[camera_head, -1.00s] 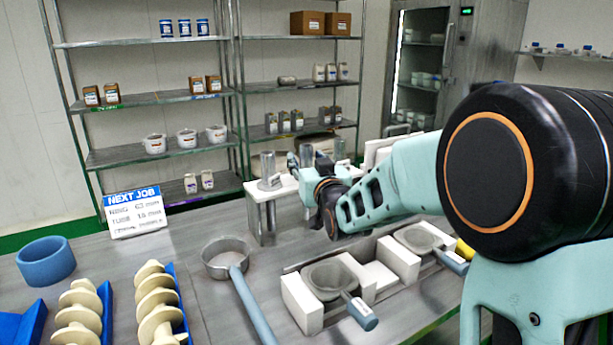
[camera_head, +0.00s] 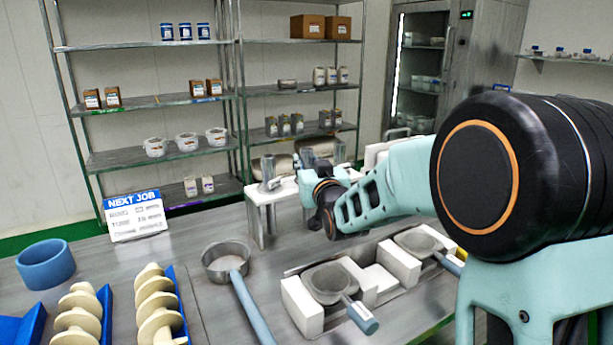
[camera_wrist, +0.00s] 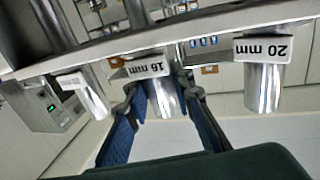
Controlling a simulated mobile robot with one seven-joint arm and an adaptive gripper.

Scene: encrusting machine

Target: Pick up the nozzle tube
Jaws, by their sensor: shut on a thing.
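Metal nozzle tubes stand in a white rack (camera_head: 268,194) at the back of the table. In the wrist view, the middle tube (camera_wrist: 165,97) bears a label that seems to read 16 mm. My gripper (camera_wrist: 158,86) has its two blue fingers on either side of this tube and is shut on it. The tube is still at the rack, and I cannot tell whether it is lifted. The 20 mm tube (camera_wrist: 264,85) is to the right, and another tube (camera_wrist: 88,98) is to the left, its label unreadable. In the head view my wrist hides the fingers.
A NEXT JOB sign (camera_head: 134,215) stands at the left, its small print blurred. A round pan (camera_head: 227,262) with a blue handle lies mid-table. Cream augers (camera_head: 157,310) and a blue ring (camera_head: 46,263) are at the left.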

